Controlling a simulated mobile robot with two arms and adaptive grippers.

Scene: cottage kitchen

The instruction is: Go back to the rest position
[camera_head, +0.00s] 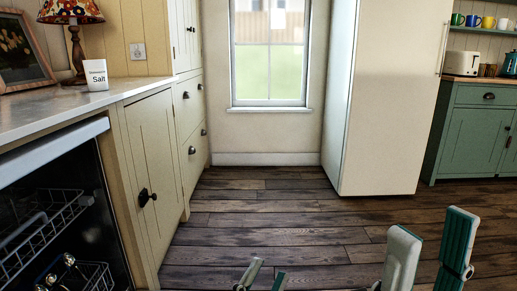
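My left gripper (266,274) shows at the bottom edge, just right of the picture's middle. Its two fingertips stand apart with bare floor between them, and the rest of it is cut off. My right gripper (432,243) is at the lower right, larger in view. Its two pale and teal fingers point up and are well apart, with nothing between them. Both grippers appear over the wooden floor (270,236), clear of the furniture.
On the left is an open dishwasher (52,147) with racks inside, under a counter (40,113) with a salt container (96,76) and a lamp (72,14). A fridge (390,100) stands ahead right, beside a green cabinet (475,138). The middle floor is clear up to the window wall.

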